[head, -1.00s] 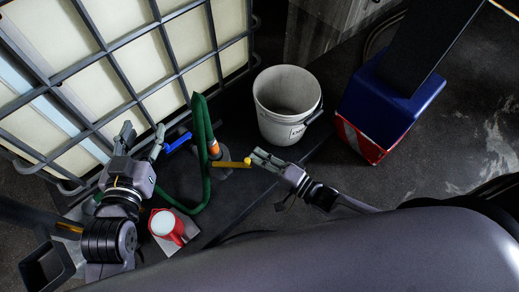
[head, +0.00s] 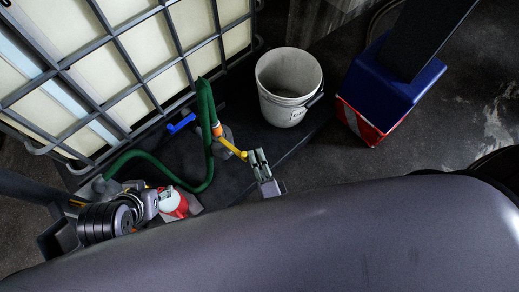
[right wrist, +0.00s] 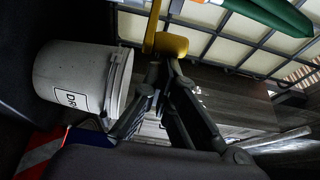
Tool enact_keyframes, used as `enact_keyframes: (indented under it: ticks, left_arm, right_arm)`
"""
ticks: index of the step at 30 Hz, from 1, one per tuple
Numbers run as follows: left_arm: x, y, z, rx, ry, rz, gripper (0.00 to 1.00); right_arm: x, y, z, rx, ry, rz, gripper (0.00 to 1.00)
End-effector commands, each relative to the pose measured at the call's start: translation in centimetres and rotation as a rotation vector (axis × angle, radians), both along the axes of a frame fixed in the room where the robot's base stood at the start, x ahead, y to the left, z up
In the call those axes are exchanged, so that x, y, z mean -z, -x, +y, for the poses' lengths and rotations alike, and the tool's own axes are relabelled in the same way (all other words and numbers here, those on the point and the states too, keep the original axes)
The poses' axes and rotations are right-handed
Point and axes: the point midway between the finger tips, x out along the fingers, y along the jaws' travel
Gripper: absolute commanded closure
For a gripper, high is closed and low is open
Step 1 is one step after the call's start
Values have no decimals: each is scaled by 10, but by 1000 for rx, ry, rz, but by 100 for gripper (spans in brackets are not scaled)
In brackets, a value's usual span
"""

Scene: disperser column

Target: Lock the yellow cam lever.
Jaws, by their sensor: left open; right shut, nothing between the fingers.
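The yellow cam lever (head: 232,149) sticks out from the orange-banded coupling (head: 217,131) on the green hose, angled toward the lower right. My right gripper (head: 257,157) is shut and empty at the lever's knobbed end. In the right wrist view its fingertips (right wrist: 163,70) are at the yellow knob (right wrist: 171,44) and seem to touch it. A blue lever (head: 181,123) sits left of the coupling. My left gripper (head: 134,187) is open near the hose's lower left end, beside a red container; its fingers are partly unclear.
The green hose (head: 206,105) loops over the dark platform. The caged tank (head: 130,60) stands behind at the left. A white bucket (head: 287,85) stands beyond the right gripper. A red container (head: 172,203) stands near my left arm. A blue and red block (head: 385,95) is at the right.

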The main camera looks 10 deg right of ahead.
Motion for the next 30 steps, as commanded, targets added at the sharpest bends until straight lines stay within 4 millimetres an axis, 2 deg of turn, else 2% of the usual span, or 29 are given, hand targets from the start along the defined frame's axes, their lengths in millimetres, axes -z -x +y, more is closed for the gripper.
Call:
enact_keyframes:
  ticks: [12, 30]
  left_arm:
    - [1, 2, 1, -2, -3, 12, 54]
    - [0, 3, 1, -2, -3, 12, 54]
  right_arm:
    - [0, 8, 8, -10, 1, -1, 100]
    - [0, 4, 7, -11, 2, -1, 100]
